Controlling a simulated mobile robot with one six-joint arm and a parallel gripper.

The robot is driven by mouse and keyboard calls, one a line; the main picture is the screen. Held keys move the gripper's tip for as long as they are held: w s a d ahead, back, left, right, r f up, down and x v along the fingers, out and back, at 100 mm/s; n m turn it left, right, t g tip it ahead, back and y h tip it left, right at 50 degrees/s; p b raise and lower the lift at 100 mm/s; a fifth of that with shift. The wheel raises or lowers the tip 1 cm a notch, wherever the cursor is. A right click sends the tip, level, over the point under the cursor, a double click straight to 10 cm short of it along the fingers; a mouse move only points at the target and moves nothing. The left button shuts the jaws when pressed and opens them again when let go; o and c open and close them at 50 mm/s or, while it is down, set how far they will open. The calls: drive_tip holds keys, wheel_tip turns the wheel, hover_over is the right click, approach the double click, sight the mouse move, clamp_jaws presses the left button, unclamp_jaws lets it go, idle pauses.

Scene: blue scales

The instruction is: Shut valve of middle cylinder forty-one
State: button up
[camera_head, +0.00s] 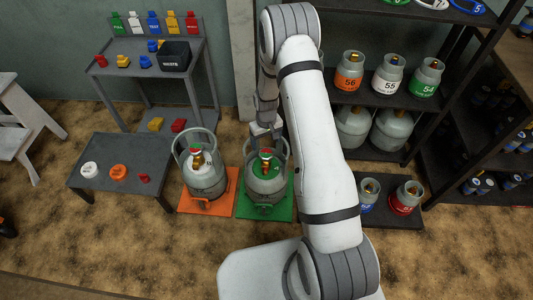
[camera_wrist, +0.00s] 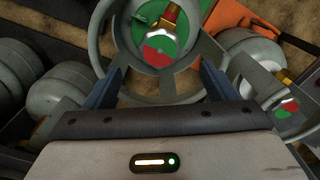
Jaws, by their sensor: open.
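A grey cylinder (camera_head: 268,184) with a green top stands upright on a green scale (camera_head: 282,212), below my gripper (camera_head: 266,128). In the wrist view, its collar ring (camera_wrist: 107,35) surrounds a brass valve with a red, white and green disc (camera_wrist: 160,48) on top. My gripper (camera_wrist: 161,72) is open, with its fingers apart on either side below the disc, holding nothing. Another grey cylinder (camera_head: 206,181) stands on an orange scale (camera_head: 225,204) to the left; its valve disc (camera_wrist: 287,106) shows at the right of the wrist view. I cannot read the number forty-one on either. My arm may hide a further cylinder.
A low grey table (camera_head: 100,183) at left holds white, orange and red caps. A workbench (camera_head: 150,80) with coloured items and a black bin (camera_head: 175,57) stands behind. A dark shelf (camera_head: 385,103) with numbered cylinders is at right. Open floor (camera_head: 120,250) lies in front.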

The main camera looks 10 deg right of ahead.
sight(266, 153)
wheel_tip(266, 153, down, 7)
drive_tip(key=shift+r+b, duration=0.15)
drive_tip(key=shift+b, duration=0.6)
drive_tip(key=shift+c, duration=0.6)
drive_tip(key=c, duration=0.9)
